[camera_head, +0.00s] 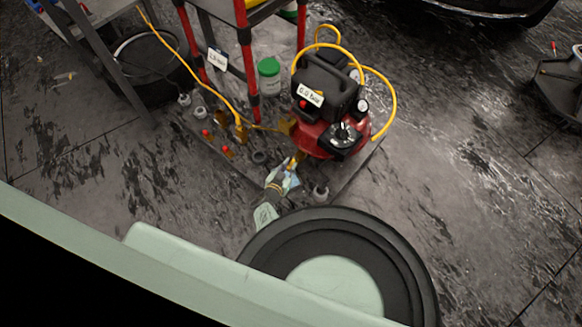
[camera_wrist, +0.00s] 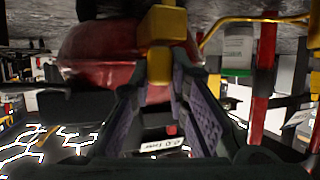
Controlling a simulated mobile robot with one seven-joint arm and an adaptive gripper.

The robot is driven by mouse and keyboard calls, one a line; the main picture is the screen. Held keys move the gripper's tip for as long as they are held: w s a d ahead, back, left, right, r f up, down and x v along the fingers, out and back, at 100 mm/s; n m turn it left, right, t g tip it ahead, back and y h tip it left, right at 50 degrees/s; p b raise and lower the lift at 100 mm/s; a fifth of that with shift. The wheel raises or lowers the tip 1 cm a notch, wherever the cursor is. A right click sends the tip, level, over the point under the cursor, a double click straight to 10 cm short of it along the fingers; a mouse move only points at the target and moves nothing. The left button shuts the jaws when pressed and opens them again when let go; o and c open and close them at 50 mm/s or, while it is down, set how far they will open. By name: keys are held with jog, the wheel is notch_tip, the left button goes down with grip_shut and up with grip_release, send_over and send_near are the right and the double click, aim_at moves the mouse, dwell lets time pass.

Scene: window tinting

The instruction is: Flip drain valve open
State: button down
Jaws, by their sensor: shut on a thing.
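The red compressor (camera_head: 318,138) with a black top stands on a dark mat in the head view. Its red tank (camera_wrist: 98,50) fills the upper left of the wrist view. A yellow drain valve (camera_wrist: 162,25) shows against the tank, with a narrower yellow part reaching down between my fingers. My gripper (camera_head: 291,166) is low at the front left of the compressor. In the wrist view my gripper (camera_wrist: 160,78) is shut on the yellow valve part. The fingertips partly cover it, and I cannot tell its exact lever angle.
A yellow hose (camera_head: 393,100) loops around the compressor's right side. A red-legged rack (camera_head: 251,85) and a green-lidded tub (camera_head: 269,77) stand behind. Small yellow fittings with red tops (camera_head: 226,150) lie left of my gripper.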

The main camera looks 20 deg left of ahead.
jog(key=shift+a+m+h, duration=0.15)
jog(key=shift+m+h, duration=0.15)
jog(key=c, duration=1.5)
grip_release()
jog(key=shift+s, duration=0.1)
jog(key=shift+v, duration=3.7)
jog(key=shift+r, duration=0.1)
